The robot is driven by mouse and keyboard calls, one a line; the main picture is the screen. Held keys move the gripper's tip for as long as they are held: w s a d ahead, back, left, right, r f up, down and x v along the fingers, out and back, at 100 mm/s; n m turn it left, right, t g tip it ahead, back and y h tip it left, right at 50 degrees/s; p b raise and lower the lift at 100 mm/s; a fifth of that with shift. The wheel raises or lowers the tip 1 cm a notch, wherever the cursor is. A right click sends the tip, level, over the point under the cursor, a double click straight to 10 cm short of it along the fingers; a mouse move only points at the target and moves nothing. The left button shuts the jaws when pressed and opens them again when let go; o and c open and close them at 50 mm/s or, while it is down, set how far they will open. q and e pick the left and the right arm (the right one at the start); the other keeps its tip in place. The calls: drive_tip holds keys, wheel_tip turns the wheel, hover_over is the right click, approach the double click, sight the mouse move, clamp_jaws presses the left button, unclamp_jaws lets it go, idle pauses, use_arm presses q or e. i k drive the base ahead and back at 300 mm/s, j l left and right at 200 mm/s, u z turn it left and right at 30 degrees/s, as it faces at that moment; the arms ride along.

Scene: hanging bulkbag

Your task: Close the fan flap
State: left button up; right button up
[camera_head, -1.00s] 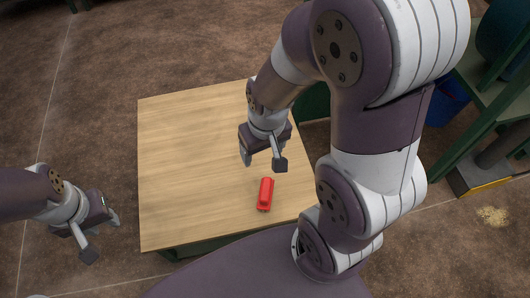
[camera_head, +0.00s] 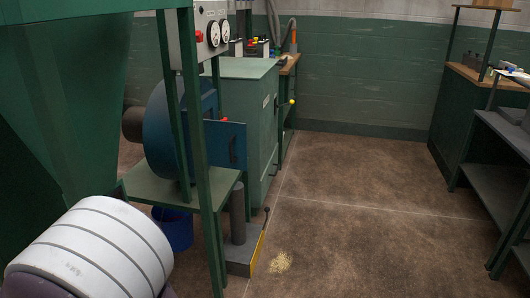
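The blue fan (camera_head: 158,135) stands on a green metal stand at the left of the head view, partly hidden by a green post. A flat blue plate with a dark slot, which looks like the fan flap (camera_head: 226,150), sticks out to the right of the fan. A small red knob (camera_head: 224,119) shows at its top edge. I cannot tell exactly how far the flap is open. Neither of my grippers is in view; only a white and purple part of my own arm shows at the lower left.
A green hopper (camera_head: 75,90) fills the upper left. A panel with gauges (camera_head: 213,32) hangs above the fan. A blue bucket (camera_head: 173,228) stands below. A green cabinet (camera_head: 250,110) is behind.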

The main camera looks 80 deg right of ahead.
sight(226, 144)
drive_tip(key=z, duration=2.4)
drive_tip(key=i+l+u, duration=0.3)
drive_tip(key=i+l, duration=0.35)
drive_tip(key=i+l+u, duration=0.25)
drive_tip(key=i+l, duration=0.55)
